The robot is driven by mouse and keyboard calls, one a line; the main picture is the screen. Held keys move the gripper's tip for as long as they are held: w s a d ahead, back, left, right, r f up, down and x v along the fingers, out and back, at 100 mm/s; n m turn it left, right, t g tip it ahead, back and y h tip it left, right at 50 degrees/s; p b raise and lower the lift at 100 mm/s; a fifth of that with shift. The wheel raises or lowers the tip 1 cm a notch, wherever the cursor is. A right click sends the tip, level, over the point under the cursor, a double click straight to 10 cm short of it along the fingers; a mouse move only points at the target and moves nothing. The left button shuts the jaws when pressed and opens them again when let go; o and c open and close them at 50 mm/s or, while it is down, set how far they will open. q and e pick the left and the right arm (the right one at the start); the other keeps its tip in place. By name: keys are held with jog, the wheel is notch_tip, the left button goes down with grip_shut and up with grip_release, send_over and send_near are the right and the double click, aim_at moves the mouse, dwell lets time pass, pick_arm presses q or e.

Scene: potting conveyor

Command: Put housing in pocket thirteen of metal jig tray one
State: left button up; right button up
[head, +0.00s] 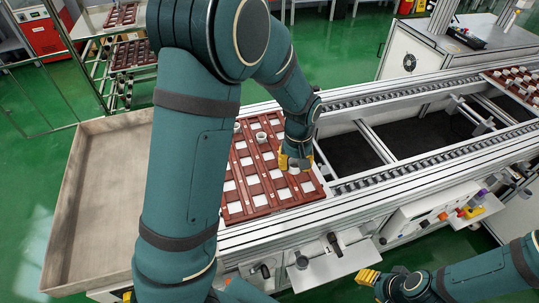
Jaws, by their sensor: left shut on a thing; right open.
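The jig tray (262,200), reddish-brown with rows of white square pockets, lies on the conveyor's left end. My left gripper (294,164), with yellow fingertips, is over the tray's right side, pointing down and shut on a small grey-white housing (294,170). The fingers hide most of that housing, and I cannot tell whether it touches the tray. Another housing (261,137) sits in the tray's upper part, and one more (237,127) is partly hidden by my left arm, which also covers the tray's left side. My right gripper (366,277) is open and empty at the lower right, off the conveyor.
A large shallow empty bin (88,205) stands to the left. A second brown tray (518,84) with several light parts is on the conveyor's far right. Metal rails (425,150) edge the conveyor. A rack of brown trays (130,55) is behind left. Control boxes (445,208) line the front.

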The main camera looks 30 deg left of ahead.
pick_arm(q)
jog(key=w+a+f+n+b, duration=0.1)
jog(key=w+a+f+n, duration=0.2)
jog(key=w+a+n, duration=0.65)
jog(key=n+b, duration=0.2)
jog(key=n, duration=1.1)
send_over(268, 157)
notch_tip(268, 157, down, 5)
notch_tip(268, 157, down, 9)
jog(key=shift+w+r+b, duration=0.1)
jog(key=shift+b, duration=0.75)
jog(key=shift+f, duration=0.2)
jog(key=o, duration=0.8)
jog(key=shift+o, duration=0.2)
jog(key=shift+r, duration=0.1)
notch_tip(268, 157, up, 12)
jog(key=p, duration=0.2)
